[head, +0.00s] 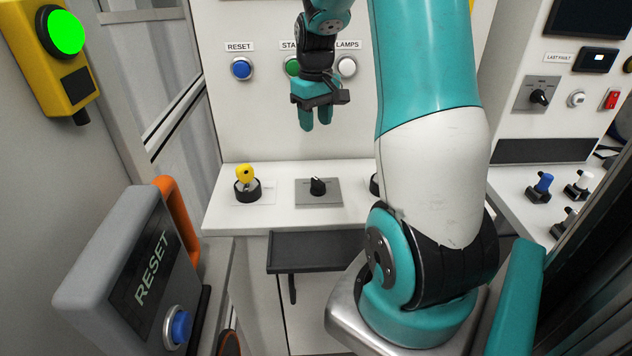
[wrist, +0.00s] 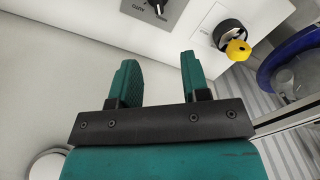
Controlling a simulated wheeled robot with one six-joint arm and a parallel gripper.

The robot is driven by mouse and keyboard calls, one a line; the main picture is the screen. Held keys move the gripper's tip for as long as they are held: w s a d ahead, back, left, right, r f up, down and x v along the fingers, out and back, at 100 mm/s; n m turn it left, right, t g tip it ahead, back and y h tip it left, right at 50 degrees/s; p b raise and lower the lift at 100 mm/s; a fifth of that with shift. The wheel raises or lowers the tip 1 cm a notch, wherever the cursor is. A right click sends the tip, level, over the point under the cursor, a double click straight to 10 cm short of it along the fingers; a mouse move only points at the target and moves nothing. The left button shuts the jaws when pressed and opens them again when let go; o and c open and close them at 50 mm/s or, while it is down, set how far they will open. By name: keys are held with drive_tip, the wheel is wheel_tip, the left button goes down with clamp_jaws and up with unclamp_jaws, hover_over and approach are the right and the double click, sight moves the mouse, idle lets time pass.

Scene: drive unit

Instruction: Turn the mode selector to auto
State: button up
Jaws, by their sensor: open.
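The mode selector (head: 318,187) is a black rotary knob on a grey plate on the sloped console top. In the wrist view the selector (wrist: 157,5) is cut off by the top edge; its plate carries inverted lettering that seems to include AUTO. Its exact pointer setting is too small to tell. My gripper (head: 316,119) hangs above and behind the selector, fingers pointing down, apart from it. In the wrist view my gripper (wrist: 157,67) is open, with nothing between the two teal fingers.
A yellow key (head: 245,173) in a black switch sits left of the selector. RESET (head: 241,68), START (head: 292,66) and LAMPS (head: 347,66) buttons are on the wall panel behind. Another rotary knob (head: 540,97) is on the right panel. The console between gripper and selector looks clear.

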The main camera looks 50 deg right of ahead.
sight(316, 179)
wheel_tip(316, 179, down, 17)
drive_tip(key=p, duration=0.2)
drive_tip(key=shift+d+f+p, duration=0.15)
drive_tip(key=shift+p, duration=0.2)
drive_tip(key=shift+c, duration=0.4)
clamp_jaws()
